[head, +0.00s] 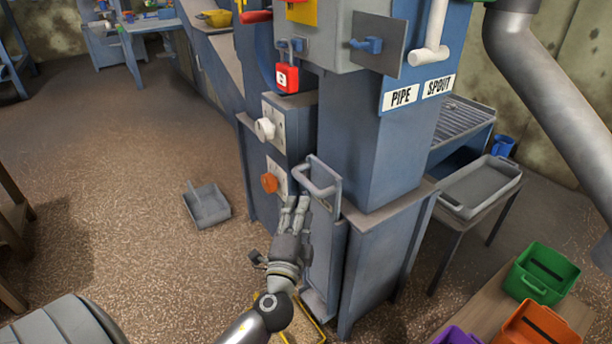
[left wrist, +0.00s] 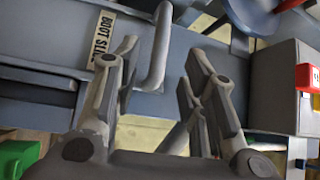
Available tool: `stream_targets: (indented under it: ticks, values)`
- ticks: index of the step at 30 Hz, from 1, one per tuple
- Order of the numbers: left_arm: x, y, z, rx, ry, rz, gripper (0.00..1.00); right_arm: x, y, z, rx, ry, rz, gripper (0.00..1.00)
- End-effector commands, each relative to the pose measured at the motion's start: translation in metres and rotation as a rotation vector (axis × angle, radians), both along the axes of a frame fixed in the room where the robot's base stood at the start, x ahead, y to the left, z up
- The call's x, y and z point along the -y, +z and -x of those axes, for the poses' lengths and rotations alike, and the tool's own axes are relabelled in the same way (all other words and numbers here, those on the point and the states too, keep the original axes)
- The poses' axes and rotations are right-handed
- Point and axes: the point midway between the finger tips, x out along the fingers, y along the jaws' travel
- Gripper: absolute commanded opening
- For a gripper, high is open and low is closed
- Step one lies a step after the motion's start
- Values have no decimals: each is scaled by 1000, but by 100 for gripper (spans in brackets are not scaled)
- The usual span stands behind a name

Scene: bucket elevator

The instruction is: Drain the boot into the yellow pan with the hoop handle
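The blue elevator boot (head: 384,250) stands in the middle of the head view. A grey bar handle (head: 316,180) sits on its front. In the left wrist view the handle (left wrist: 160,50) shows beside a "BOOT SLIDE" label (left wrist: 103,42). My left gripper (head: 295,203) is close to the handle, with fingers pointing at the boot. In the left wrist view its fingers (left wrist: 162,65) are apart, and the bar appears in the gap between them; contact cannot be told. A yellow-rimmed pan (head: 317,327) on the floor is mostly hidden by my left arm. My right gripper is out of view.
A red lockout tag (head: 287,78), a white knob (head: 264,129) and an orange knob (head: 270,182) are on the left panels. A grey dustpan (head: 207,206) lies on the floor. A grey tray (head: 484,186) and a green bin (head: 541,273) stand right. Floor at left is mostly clear.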

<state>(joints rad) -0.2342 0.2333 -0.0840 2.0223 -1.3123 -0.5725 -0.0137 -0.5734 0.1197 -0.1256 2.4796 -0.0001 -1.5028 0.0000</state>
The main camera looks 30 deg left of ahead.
Motion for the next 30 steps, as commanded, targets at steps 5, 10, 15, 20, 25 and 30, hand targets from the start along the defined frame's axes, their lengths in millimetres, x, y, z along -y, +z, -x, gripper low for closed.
stream_targets:
  ticks: [5,10,15,20,25,30]
  values:
    - [-11,6,-24,2,1,-1,39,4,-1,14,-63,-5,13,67]
    - [-24,9,-54,1,2,0,39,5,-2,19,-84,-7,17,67]
    - [-34,11,-77,-1,2,1,39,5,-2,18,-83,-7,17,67]
    - [-39,12,-90,-2,1,3,39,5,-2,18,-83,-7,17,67]
    - [-40,12,-93,-3,1,4,39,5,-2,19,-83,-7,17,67]
    - [-40,12,-93,-3,1,5,39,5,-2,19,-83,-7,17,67]
